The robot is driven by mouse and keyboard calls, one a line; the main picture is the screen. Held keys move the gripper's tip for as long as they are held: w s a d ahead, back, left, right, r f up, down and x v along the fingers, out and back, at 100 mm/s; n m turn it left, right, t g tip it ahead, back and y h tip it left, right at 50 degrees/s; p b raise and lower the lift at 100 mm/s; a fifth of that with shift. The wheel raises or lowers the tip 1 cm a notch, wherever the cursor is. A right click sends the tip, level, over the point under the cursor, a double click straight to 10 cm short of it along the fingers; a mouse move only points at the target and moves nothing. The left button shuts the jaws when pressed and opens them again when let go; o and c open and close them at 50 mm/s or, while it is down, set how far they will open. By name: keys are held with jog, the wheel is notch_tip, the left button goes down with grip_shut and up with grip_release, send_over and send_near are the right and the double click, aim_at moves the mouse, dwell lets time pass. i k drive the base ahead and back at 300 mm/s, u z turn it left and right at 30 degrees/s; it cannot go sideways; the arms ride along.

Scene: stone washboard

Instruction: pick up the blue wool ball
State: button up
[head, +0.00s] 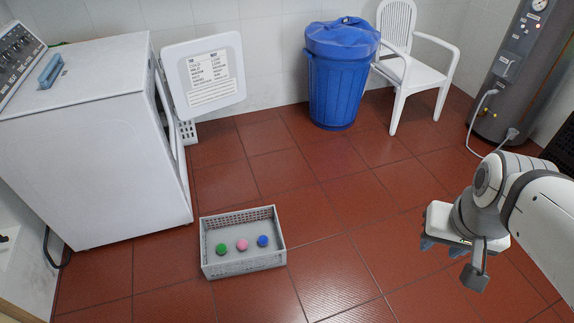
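The blue wool ball (263,241) lies inside a grey plastic crate (245,265) on the floor, at the right of a row of three small balls. A pink ball (242,245) is in the middle and a green ball (221,249) is at the left. My gripper (453,262) is at the right of the view, well to the right of the crate and apart from it. Its fingers stand apart with nothing seen between them.
A white washing machine (75,140) with its door (203,75) open stands at the left. A blue bin (338,85), a white chair (403,65) and a grey tank (522,70) are at the back. Red tiled floor (340,230) between crate and gripper is clear.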

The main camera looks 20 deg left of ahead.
aim_at(263, 239)
jog(key=u, duration=1.25)
jog(key=i, duration=1.45)
jog(key=z, duration=0.2)
